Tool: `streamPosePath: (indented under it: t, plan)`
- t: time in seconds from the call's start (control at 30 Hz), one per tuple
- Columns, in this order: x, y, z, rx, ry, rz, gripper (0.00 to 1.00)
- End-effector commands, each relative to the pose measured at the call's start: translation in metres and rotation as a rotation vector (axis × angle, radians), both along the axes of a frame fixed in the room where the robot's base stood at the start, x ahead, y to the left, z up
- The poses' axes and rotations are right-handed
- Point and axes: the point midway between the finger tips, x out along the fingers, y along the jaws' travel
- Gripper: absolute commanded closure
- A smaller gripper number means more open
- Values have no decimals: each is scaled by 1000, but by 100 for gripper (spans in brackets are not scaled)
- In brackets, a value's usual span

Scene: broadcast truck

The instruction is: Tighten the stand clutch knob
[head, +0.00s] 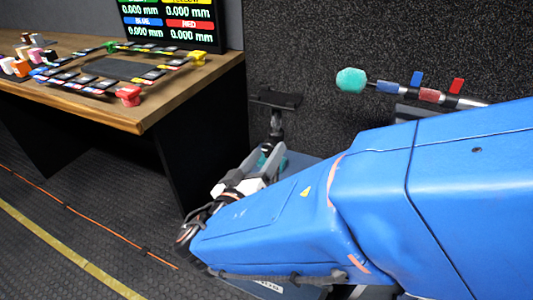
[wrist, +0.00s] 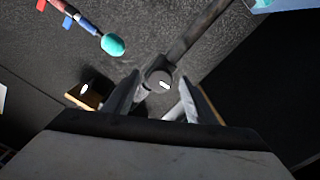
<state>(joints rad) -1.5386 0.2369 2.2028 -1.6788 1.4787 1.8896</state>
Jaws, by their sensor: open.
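A dark round knob (wrist: 157,76) with a small white mark on its face shows in the wrist view, and I take it to be the stand clutch knob. It sits at the lower end of a dark grey bar (wrist: 202,30) that slants up to the right. My gripper (wrist: 160,85) is open, with one finger on each side of the knob in the picture. I cannot tell whether the fingers touch it or how deep it lies between them. In the head view my blue arm covers much of the right side, and I cannot make out the knob there.
A teal ball-ended rod (head: 351,80) with red and blue bands stands out to the right; it also shows in the wrist view (wrist: 113,44). A wooden desk (head: 138,122) with colored blocks and a monitor (head: 170,22) is at the left. Floor before it is open.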

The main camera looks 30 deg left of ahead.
Motion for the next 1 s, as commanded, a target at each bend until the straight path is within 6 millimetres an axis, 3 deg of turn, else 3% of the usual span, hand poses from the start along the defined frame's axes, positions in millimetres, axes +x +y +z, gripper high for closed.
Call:
streamPosePath:
  t: [0.7,1.0]
  plan:
    - [-121,-12,0,-1,-1,5,49]
    - [-158,-17,0,-1,1,3,49]
